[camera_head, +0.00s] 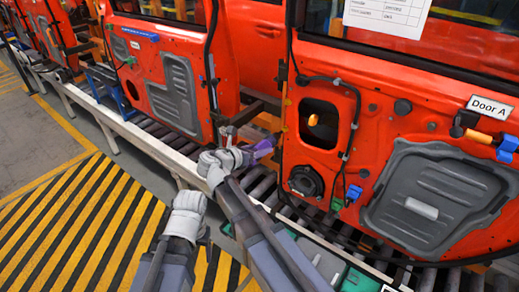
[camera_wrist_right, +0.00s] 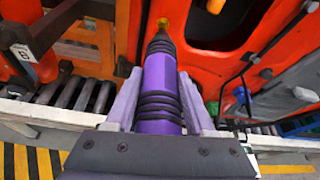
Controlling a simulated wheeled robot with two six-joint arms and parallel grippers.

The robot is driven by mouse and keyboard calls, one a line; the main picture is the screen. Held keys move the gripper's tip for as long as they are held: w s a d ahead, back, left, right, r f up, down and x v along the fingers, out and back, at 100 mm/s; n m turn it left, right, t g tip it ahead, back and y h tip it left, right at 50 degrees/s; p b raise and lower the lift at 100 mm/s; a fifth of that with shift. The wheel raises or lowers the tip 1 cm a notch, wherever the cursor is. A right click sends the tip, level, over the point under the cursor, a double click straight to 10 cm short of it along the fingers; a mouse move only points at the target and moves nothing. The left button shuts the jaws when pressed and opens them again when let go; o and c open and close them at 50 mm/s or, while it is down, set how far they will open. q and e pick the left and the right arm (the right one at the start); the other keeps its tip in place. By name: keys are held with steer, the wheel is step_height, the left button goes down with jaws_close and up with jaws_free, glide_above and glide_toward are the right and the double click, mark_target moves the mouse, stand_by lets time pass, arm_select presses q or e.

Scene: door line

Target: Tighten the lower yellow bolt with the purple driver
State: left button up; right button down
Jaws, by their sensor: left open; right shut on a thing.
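The purple driver (camera_wrist_right: 158,85) is held between the two fingers of my right gripper (camera_wrist_right: 157,105), and its dark shaft points away from the wrist. A small yellow bolt (camera_wrist_right: 162,23) shows just beyond the driver's tip; I cannot tell whether they touch. In the head view my right gripper (camera_head: 246,157) is at the gap between two red doors, with a bit of the purple driver (camera_head: 263,148) showing. Small yellow spots (camera_head: 285,127) show on the left edge of the right-hand door (camera_head: 375,110). My left gripper (camera_head: 190,200) is open and empty, lower left of the right one.
The doors stand along a roller conveyor (camera_head: 265,190) with a pale front rail. Black cables and a grey panel (camera_head: 440,195) are on the right-hand door. A "Door A" label (camera_head: 490,107) is at right. The striped floor (camera_head: 75,225) at left is clear.

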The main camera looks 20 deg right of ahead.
steer(key=shift+w+d+r, duration=0.1)
steer(key=shift+w+d, duration=0.5)
steer(key=shift+d, duration=0.25)
stand_by(1.6)
stand_by(0.5)
